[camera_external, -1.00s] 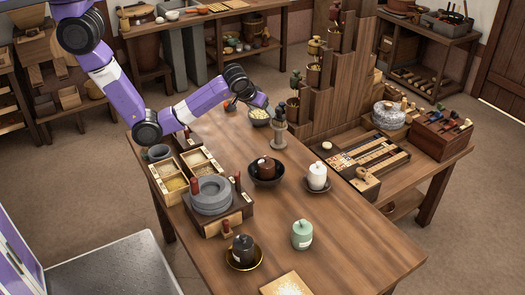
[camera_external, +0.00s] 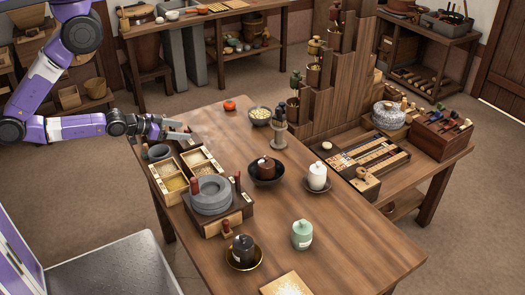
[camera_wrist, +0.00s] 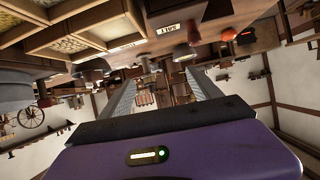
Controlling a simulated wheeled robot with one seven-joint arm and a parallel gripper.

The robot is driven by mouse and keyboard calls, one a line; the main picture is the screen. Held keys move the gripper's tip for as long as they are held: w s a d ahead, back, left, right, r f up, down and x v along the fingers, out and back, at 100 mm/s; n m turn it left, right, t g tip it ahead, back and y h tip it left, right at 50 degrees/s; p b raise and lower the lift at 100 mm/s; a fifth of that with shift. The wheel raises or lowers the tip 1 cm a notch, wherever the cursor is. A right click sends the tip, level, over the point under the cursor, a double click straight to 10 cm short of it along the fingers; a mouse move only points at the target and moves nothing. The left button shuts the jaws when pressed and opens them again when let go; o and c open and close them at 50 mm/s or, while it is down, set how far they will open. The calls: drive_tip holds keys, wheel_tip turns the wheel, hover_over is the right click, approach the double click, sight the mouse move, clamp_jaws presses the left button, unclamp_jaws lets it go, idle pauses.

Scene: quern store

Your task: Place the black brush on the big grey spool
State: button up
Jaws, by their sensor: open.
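I cannot make out a black brush for certain in either view. A dark pot with a knob (camera_external: 243,248) stands on a gold-rimmed saucer at the table's front. A grey spool-shaped stand (camera_external: 279,138), flared at top and base, stands near the table's far right edge with a dark upright piece above it; it may be the big grey spool. My gripper (camera_external: 187,133) is open and empty, level, at the table's left rear edge, left of the grey stand and well apart from it. In the wrist view its fingers (camera_wrist: 160,78) are spread with nothing between them.
A round grey millstone (camera_external: 211,195) sits on a wooden box at the left, beside divided grain trays (camera_external: 203,161). A dark bowl (camera_external: 267,174), white jar (camera_external: 317,176) and green jar (camera_external: 302,234) stand mid-table. A stepped wooden stand (camera_external: 335,95) rises behind. Free wood lies at the front right.

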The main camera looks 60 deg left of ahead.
drive_tip(key=s+r+t, duration=0.2)
drive_tip(key=s+r, duration=0.7)
drive_tip(key=r, duration=0.2)
drive_tip(key=shift+n, duration=0.4)
drive_tip(key=shift+f, duration=0.1)
idle(0.3)
